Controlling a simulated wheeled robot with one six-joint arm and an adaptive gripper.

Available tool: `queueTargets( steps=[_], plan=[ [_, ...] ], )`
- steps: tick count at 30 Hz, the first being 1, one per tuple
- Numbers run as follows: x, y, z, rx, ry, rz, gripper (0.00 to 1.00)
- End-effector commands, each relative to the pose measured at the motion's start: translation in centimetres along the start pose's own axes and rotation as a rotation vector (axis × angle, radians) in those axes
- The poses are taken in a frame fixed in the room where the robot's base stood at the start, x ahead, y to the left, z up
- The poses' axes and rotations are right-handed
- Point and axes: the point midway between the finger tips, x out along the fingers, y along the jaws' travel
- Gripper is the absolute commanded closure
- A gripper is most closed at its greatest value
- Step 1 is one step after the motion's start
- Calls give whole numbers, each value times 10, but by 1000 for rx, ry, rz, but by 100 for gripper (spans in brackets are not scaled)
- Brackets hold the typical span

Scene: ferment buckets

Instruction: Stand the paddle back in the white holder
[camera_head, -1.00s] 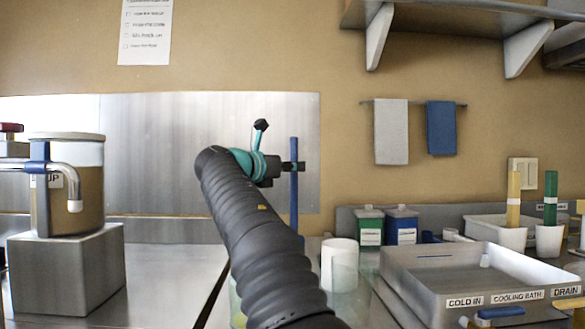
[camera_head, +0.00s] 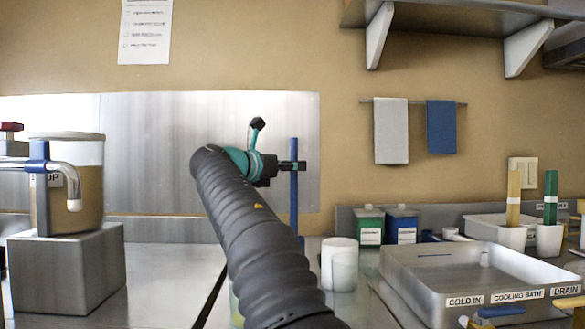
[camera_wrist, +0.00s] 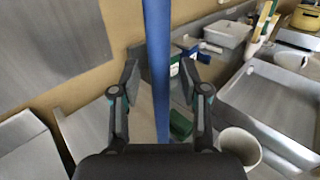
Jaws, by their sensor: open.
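The blue paddle (camera_head: 294,205) stands upright beside my gripper (camera_head: 292,166), against the back wall panel in the head view. Its lower end is hidden behind my arm. In the wrist view the blue paddle (camera_wrist: 158,60) runs vertically between the two fingers of my gripper (camera_wrist: 160,80), which are open with gaps on both sides. A white round holder (camera_head: 340,265) stands on the bench to the right of the paddle. It also shows in the wrist view (camera_wrist: 240,145), right of the right finger. I cannot tell what the paddle's foot rests on.
A steel cooling bath (camera_head: 470,280) fills the right front. Yellow (camera_head: 513,195) and green (camera_head: 550,195) paddles stand upright in white cups behind it. Green (camera_head: 370,226) and blue (camera_head: 401,226) tubs stand by the wall. A bucket (camera_head: 75,180) sits on a steel block at left.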

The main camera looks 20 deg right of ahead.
Motion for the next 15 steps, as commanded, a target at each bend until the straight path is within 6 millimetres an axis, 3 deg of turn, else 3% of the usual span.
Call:
queueTargets(
  steps=[9,15],
  plan=[
    [-64,1,0,0,0,6,55],
    [-95,1,0,-1,-1,3,55]
  ],
)
